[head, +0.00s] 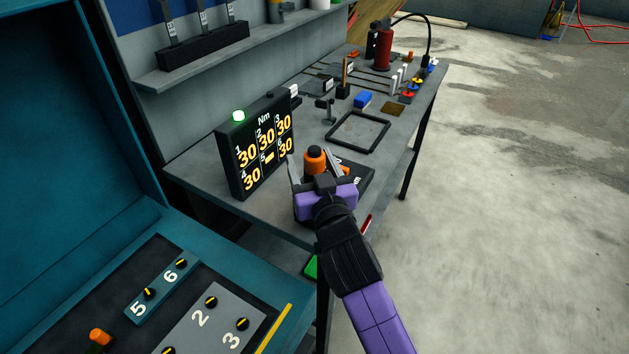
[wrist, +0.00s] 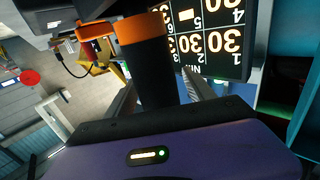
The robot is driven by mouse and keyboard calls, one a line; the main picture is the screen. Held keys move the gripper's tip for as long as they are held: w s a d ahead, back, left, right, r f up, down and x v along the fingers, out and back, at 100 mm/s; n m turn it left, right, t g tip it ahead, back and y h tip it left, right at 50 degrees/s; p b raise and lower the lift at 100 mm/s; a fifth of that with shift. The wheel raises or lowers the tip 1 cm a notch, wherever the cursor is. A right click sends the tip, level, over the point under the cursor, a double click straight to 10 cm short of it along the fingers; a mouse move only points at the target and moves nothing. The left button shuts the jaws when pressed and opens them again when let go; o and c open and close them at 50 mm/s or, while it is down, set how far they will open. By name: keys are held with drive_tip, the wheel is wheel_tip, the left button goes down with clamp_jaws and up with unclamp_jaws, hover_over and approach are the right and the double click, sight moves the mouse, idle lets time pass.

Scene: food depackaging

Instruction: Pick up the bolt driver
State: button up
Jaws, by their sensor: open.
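The bolt driver (head: 315,155), a black cylinder with an orange band near its top, stands upright near the workbench's front edge. My gripper (head: 311,168) is open at it, one finger on each side in the picture. In the wrist view the driver (wrist: 143,65) rises large between the two spread fingers of my gripper (wrist: 157,86). I cannot tell whether either finger touches it. Its lower part is hidden by the gripper body.
A black torque display (head: 255,150) with a green light stands left of the driver. A black frame (head: 358,132) lies behind it on the bench (head: 215,175). A teal panel (head: 75,300) with numbered knobs is at lower left. Open floor lies to the right.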

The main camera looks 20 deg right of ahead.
clamp_jaws()
drive_tip(key=shift+r, duration=0.25)
